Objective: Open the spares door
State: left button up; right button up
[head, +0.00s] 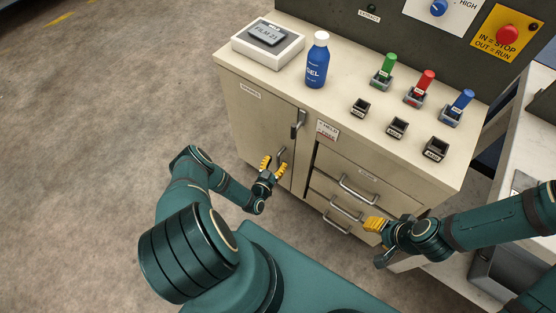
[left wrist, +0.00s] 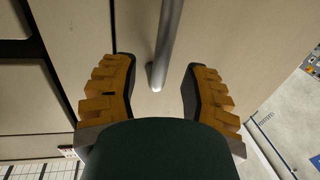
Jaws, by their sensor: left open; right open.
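The cabinet door (head: 255,125) is the beige panel on the left of the cabinet front, with a small label too small to read. It looks shut. A dark latch lever (head: 298,124) sits at its upper right edge. Below it is the grey door handle (head: 282,154), which also shows as a bar in the left wrist view (left wrist: 168,40). My left gripper (head: 273,167) is open at the handle. In the left wrist view the bar lies between its yellow fingers (left wrist: 160,90), with gaps on both sides. My right gripper (head: 376,240) is open and empty by the lower drawers.
Drawers with bar handles (head: 358,188) fill the cabinet's right side, beside a small notice (head: 327,130). On top stand a white box with a display (head: 268,42), a blue bottle (head: 317,62), and coloured levers (head: 425,88). The floor left of the cabinet is clear.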

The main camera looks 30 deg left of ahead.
pick_arm(q)
jog(key=shift+w+a, duration=0.15)
jog(key=shift+w, duration=0.9)
grip_shut()
jog(key=shift+s, duration=0.15)
